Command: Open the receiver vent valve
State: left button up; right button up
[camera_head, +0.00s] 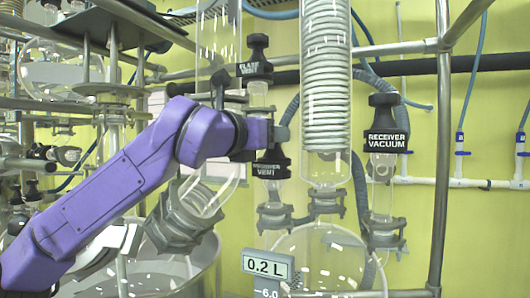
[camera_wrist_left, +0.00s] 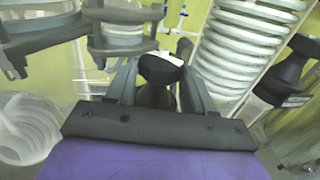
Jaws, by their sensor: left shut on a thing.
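The receiver vent valve (camera_head: 271,164) has a black knob labelled "RECEIVER VENT" on a glass stem, left of the coil condenser in the head view. My left gripper (camera_head: 272,135) reaches it from the left and covers its upper part. In the left wrist view, the gripper's two dark fingers (camera_wrist_left: 160,94) stand on either side of a black knob (camera_wrist_left: 160,69), shut on it. The arm hides part of the valve, and I cannot tell how far the knob is turned. My right gripper is in neither view.
The flask vent knob (camera_head: 255,66) stands just above my gripper. The receiver vacuum knob (camera_head: 385,122) is to the right, past the glass coil condenser (camera_head: 326,90). A "0.2 L" display (camera_head: 268,266) is below. Metal rails and clamps crowd the left.

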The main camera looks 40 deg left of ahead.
pick_arm(q)
jog(key=shift+d+n+g+y+b, duration=0.15)
jog(key=shift+n+y+b, duration=0.35)
jog(key=shift+y, duration=0.35)
jog(key=shift+d+n+g+y+b, duration=0.15)
jog(key=shift+n+y+b, duration=0.2)
jog(key=shift+n+y, duration=0.4)
jog(key=shift+r+y, duration=0.1)
jog(key=shift+y, duration=0.2)
jog(key=o, duration=1)
jog(key=shift+o, duration=0.2)
jog(key=shift+w, duration=0.15)
jog(key=b+v, duration=0.4)
jog(key=v, duration=0.6)
jog(key=shift+s, duration=0.3)
